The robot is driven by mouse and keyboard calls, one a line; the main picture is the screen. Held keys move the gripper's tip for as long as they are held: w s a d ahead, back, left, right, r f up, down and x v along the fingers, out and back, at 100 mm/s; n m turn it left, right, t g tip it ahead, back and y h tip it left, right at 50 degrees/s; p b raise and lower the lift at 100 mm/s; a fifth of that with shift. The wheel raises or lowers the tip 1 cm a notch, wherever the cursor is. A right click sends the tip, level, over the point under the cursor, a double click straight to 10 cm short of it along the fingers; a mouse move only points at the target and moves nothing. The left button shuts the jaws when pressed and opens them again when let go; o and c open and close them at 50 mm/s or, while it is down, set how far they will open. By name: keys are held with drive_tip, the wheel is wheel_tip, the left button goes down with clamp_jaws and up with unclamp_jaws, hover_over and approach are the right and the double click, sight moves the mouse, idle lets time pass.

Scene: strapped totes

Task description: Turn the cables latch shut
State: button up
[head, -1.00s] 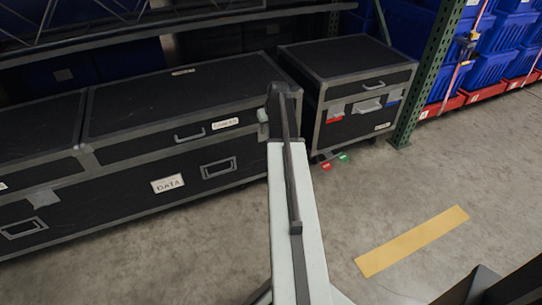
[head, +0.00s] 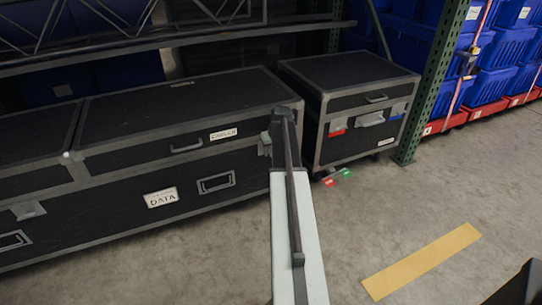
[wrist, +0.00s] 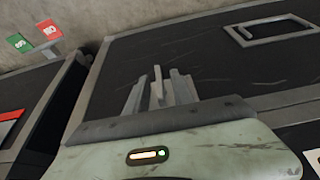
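The long black case with grey edging carries a label (head: 223,134) that seems to read "CABLES", on its front right of a handle. My gripper (wrist: 158,88) is at the right end of that front, just right of the label; my arm (head: 290,190) covers this corner in the head view. No cables latch can be made out there; it may be hidden behind my gripper. In the wrist view, several thin grey prongs stand close together against the black panel. I cannot tell which are fingers, or whether they hold anything.
A smaller black case (head: 350,72) stands right of the long one, with red, grey and blue fittings. A green post (head: 432,80) and blue bins stand further right.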

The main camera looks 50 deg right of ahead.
drive_tip(key=shift+r, duration=0.1)
clamp_jaws()
drive_tip(key=shift+y, duration=0.3)
drive_tip(key=m+t+y+b, duration=0.1)
drive_tip(key=t+y+b, duration=0.1)
drive_tip(key=y+b, duration=0.1)
drive_tip(key=m+t+y+b, duration=0.1)
drive_tip(key=y+b, duration=0.3)
drive_tip(key=b, duration=0.2)
drive_tip(key=m+t+y+b, duration=0.1)
drive_tip(key=t+y+b, duration=0.1)
drive_tip(key=y+b, duration=0.1)
drive_tip(key=shift+s+d+f+t+y+b, duration=0.2)
drive_tip(key=shift+f+t+y+b, duration=0.15)
drive_tip(key=shift+b, duration=0.5)
drive_tip(key=shift+r, duration=0.15)
